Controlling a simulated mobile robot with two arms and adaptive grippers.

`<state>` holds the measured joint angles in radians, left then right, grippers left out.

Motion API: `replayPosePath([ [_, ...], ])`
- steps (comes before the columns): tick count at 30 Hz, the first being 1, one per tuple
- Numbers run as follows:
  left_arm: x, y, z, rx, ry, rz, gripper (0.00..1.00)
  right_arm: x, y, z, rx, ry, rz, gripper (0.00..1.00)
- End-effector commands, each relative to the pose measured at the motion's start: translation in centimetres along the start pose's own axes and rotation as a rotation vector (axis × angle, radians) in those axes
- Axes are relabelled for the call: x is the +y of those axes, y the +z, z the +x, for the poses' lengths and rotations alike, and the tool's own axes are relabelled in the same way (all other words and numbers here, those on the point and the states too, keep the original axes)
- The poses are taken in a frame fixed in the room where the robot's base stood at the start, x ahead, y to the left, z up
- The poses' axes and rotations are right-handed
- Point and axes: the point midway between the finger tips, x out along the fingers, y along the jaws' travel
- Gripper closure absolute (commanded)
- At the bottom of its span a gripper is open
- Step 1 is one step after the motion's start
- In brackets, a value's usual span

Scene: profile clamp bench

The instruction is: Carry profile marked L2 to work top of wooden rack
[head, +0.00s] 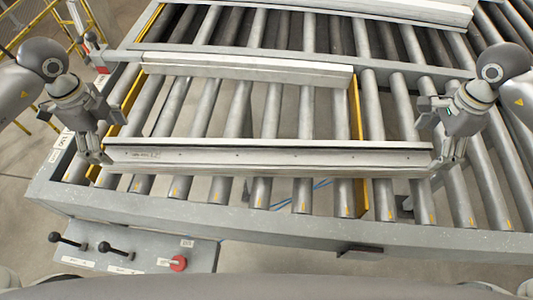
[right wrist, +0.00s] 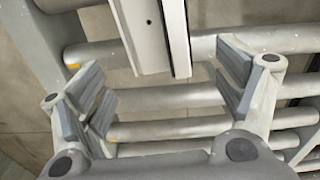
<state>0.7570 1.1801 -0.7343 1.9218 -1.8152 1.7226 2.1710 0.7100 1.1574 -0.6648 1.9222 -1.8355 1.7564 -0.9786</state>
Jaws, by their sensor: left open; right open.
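A long pale metal profile (head: 270,159) lies across the rollers nearest me. A small marking near its left end is too small to read surely. My left gripper (head: 98,157) is open at the profile's left end. My right gripper (head: 446,162) is open at its right end. In the right wrist view, the profile's end (right wrist: 150,45) shows ahead of the right gripper (right wrist: 163,90), between the lines of its spread fingers, with nothing gripped. Whether the left fingers touch the profile cannot be told. No wooden rack is in view.
The roller conveyor (head: 290,232) has a grey frame and yellow strips. A second profile (head: 245,69) lies further back, and another (head: 390,10) at the far edge. A control panel (head: 130,256) with black levers and a red knob (head: 178,263) stands at the front left.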

Motion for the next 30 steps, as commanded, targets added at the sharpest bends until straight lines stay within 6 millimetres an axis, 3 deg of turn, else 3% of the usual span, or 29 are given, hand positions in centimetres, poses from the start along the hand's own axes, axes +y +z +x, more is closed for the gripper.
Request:
replayPosePath([
  [3, 0.1, 0.0, 2.3, 0.0, 0.004, 0.001, 0.12, 0.1, 0.1, 2.4, -0.001, 0.005, -0.001, 0.12],
  [10, 0.1, 0.0, 5.5, 0.0, 0.001, 0.0, 0.12, 0.1, 0.0, 5.5, 0.0, 0.002, 0.0, 0.12],
  [24, 0.0, 0.0, 6.6, 0.0, -0.001, 0.001, 0.12, 0.0, 0.0, 6.6, 0.0, 0.0, -0.001, 0.12],
  [30, 0.0, 0.0, 6.6, 0.0, -0.001, 0.001, 0.38, 0.0, 0.0, 6.6, 0.0, 0.0, -0.001, 0.38],
])
